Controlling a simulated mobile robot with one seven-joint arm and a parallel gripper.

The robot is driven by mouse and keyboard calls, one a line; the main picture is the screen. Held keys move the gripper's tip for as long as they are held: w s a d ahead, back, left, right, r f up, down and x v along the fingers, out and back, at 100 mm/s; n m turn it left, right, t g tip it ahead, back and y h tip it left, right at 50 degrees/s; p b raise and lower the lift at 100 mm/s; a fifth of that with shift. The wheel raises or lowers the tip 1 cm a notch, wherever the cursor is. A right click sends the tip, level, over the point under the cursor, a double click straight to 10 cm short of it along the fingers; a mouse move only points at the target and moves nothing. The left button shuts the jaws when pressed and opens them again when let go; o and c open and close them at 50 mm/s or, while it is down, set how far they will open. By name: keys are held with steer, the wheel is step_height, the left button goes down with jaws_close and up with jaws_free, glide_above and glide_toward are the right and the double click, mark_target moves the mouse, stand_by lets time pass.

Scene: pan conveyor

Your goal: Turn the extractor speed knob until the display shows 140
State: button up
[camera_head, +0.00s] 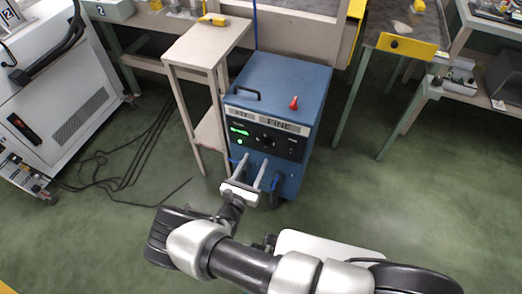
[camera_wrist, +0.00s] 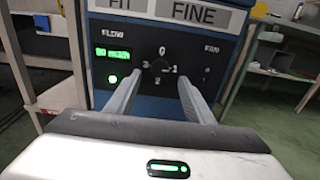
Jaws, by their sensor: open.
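The blue extractor box (camera_head: 283,82) stands on the floor, its dark control panel facing my gripper. The panel has a round dark knob (camera_wrist: 160,66) at its middle, with a 0 mark above it; the knob also shows in the head view (camera_head: 266,139). A small green display (camera_wrist: 112,53) is under the word FLOW, left of the knob. Its digits are too blurred to read. My gripper (camera_wrist: 158,82) is open, its two fingers pointing at the panel on either side below the knob. It appears empty and apart from the knob; I cannot tell the exact gap.
A round green light (camera_wrist: 112,79) is below the display. A red knob (camera_head: 294,103) and a black handle (camera_head: 243,92) are on the box top. A beige stand (camera_head: 207,42) is close on the left. Cables (camera_head: 130,165) lie on the floor; the floor at right is clear.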

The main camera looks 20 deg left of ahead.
mark_target(263, 145)
steer(key=w, duration=0.4)
steer(key=w+b, duration=0.1)
steer(key=w, duration=0.2)
steer(key=shift+d, duration=0.3)
steer(key=c, duration=1)
